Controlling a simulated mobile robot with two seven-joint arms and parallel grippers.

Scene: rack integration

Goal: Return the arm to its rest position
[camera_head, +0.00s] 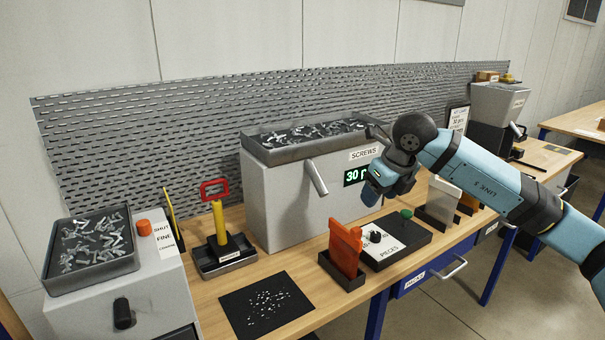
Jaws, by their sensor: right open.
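My right arm (485,172) comes in from the right, bent at a dark wrist joint (414,133). My right gripper (374,184) is open in front of the right side of the grey screws dispenser (285,205). It hangs above the workbench, with nothing visible in it. It partly covers the dispenser's green display (353,177). Its fingers are small and partly hidden by its own body. My left gripper is not in view.
Below the gripper are a black tray with a white card (384,249) and an orange part in a black holder (346,250). A yellow tool with a red handle (219,220) stands left. A perforated panel (200,130) runs behind. A screw bin (92,250) is far left.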

